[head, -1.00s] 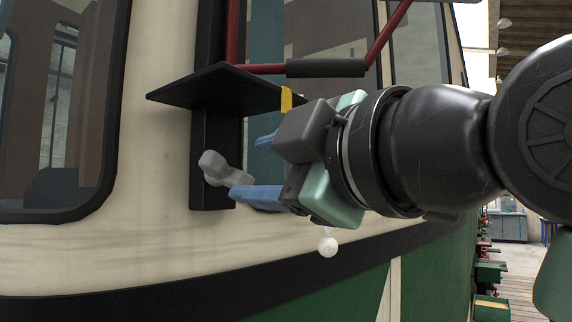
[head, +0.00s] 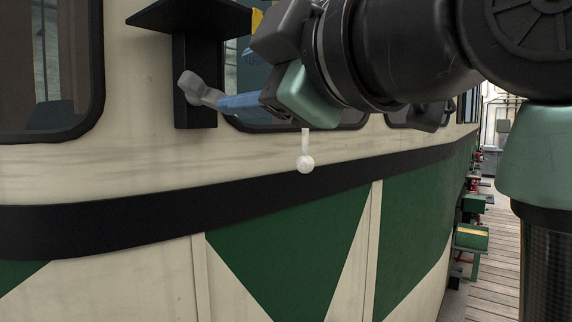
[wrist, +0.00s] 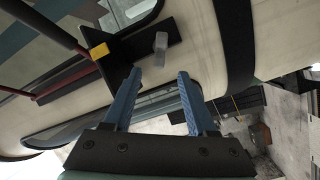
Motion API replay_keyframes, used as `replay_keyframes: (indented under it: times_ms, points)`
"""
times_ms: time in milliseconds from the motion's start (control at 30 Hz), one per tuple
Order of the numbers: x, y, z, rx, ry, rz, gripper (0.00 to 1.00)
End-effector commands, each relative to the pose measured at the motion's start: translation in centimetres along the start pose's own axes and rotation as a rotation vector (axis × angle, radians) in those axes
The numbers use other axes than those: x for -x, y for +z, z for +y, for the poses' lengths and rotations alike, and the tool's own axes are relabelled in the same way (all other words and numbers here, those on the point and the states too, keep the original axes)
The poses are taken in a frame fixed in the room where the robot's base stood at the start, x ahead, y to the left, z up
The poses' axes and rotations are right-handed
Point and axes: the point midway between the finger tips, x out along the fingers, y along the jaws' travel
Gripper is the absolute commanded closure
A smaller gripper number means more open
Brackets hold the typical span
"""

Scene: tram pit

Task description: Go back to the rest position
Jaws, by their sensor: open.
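My gripper (head: 236,80) is in front of the tram's side wall, and its two blue fingers are apart with nothing between them. A small grey lever (head: 200,90) sticks out from a dark upright post (head: 196,112) on the wall. In the head view the lower finger overlaps the lever's end; I cannot tell whether they touch. In the wrist view my gripper (wrist: 160,76) points at the wall, and the lever (wrist: 160,47) shows just beyond the fingertips, in line with the gap.
A black shelf-like plate (head: 190,16) projects above the lever, close to my gripper. The cream and green tram wall (head: 290,245) fills most of the head view. Green-and-yellow equipment (head: 471,237) and a plank walkway (head: 490,285) lie at the right.

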Motion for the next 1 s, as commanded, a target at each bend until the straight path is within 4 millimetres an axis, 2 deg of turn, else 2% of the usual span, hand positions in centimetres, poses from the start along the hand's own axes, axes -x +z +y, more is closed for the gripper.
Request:
replay_keyframes:
  times_ms: [167,333,500,733,867,1000]
  points:
    - [-0.6,0.6,-0.7,-0.109,0.106,0.025,0.43]
    - [-0.1,1.8,-2.1,-0.369,0.380,0.100,0.43]
    - [3.2,2.6,-4.1,-0.587,0.658,0.212,0.43]
    - [8.4,2.2,-6.6,-0.703,0.881,0.343,0.43]
    - [9.7,1.9,-7.1,-0.715,0.925,0.376,0.43]
    - [10.0,1.8,-7.1,-0.717,0.933,0.382,0.43]
